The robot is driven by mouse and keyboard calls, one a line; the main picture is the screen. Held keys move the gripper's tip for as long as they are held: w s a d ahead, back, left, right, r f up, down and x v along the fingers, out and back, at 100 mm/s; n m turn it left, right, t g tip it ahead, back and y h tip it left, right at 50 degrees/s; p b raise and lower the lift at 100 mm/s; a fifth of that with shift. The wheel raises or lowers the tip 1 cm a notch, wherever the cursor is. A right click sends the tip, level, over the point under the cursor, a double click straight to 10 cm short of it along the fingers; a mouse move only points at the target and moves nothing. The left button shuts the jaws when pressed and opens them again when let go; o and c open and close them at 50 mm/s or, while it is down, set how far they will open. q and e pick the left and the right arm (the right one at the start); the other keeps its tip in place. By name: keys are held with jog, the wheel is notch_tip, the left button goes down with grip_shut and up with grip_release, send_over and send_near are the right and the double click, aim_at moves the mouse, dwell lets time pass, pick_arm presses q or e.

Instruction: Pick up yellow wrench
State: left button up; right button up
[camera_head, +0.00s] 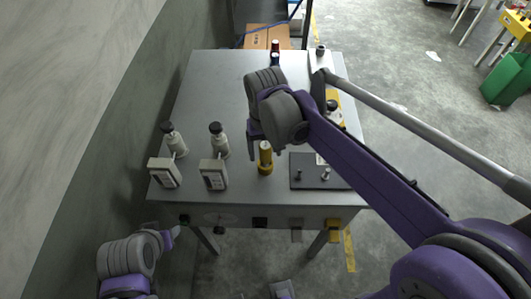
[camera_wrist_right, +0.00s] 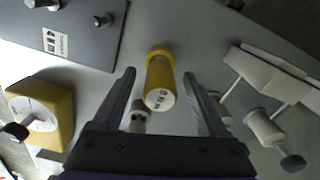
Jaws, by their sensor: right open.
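The yellow wrench (camera_head: 265,160) looks like a short upright yellow cylinder on the grey table, near its front edge. In the right wrist view the yellow wrench (camera_wrist_right: 158,72) has a labelled round end towards the camera. My right gripper (camera_head: 267,147) is open over it. In the wrist view the two fingers of my right gripper (camera_wrist_right: 159,76) lie on either side of the wrench, with gaps visible on both sides. My left gripper (camera_head: 168,237) is low at the left, off the table's front edge; its jaws are unclear.
Two white meter boxes (camera_head: 164,173) (camera_head: 213,174) and two black-capped bottles (camera_head: 174,139) (camera_head: 219,140) stand to the left. A dark plate (camera_head: 309,172) with small metal parts lies to the right. A yellow gauge (camera_wrist_right: 40,112) shows in the wrist view. The table's back left is clear.

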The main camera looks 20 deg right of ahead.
grip_shut()
jog(key=shift+r, duration=0.1)
dwell(0.4)
notch_tip(320, 180, up, 10)
jog(key=shift+f+p, duration=0.1)
jog(key=shift+p, duration=0.2)
jog(key=c, duration=0.7)
grip_release()
grip_shut()
dwell(0.6)
